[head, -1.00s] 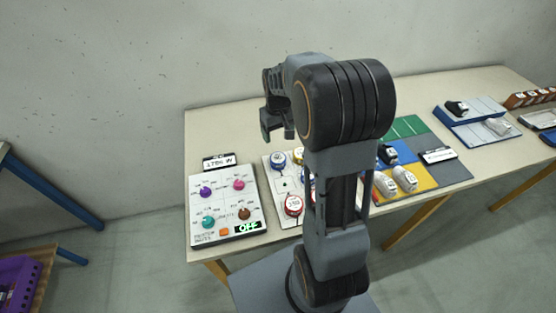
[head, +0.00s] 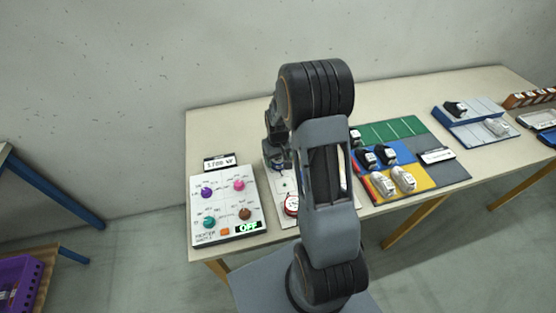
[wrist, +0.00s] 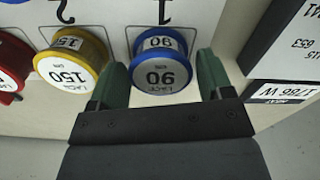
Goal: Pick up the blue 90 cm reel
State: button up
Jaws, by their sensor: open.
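The blue reel (wrist: 161,66), with a white label reading 90, stands on the white board (wrist: 115,14) beside a printed 1 in the wrist view. My gripper (wrist: 164,72) is open, with one green finger on each side of the blue reel. Whether the fingers touch it I cannot tell. In the head view my gripper (head: 277,153) is down over the white board (head: 283,184), and my arm hides the blue reel there.
A yellow reel marked 150 (wrist: 72,62) stands close left of the blue one, with a red reel (wrist: 12,66) beyond. A control panel (head: 226,204) lies left of the board.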

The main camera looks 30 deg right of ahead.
jog(key=shift+f, duration=0.65)
jog(key=c, duration=0.7)
jog(key=shift+r, duration=0.1)
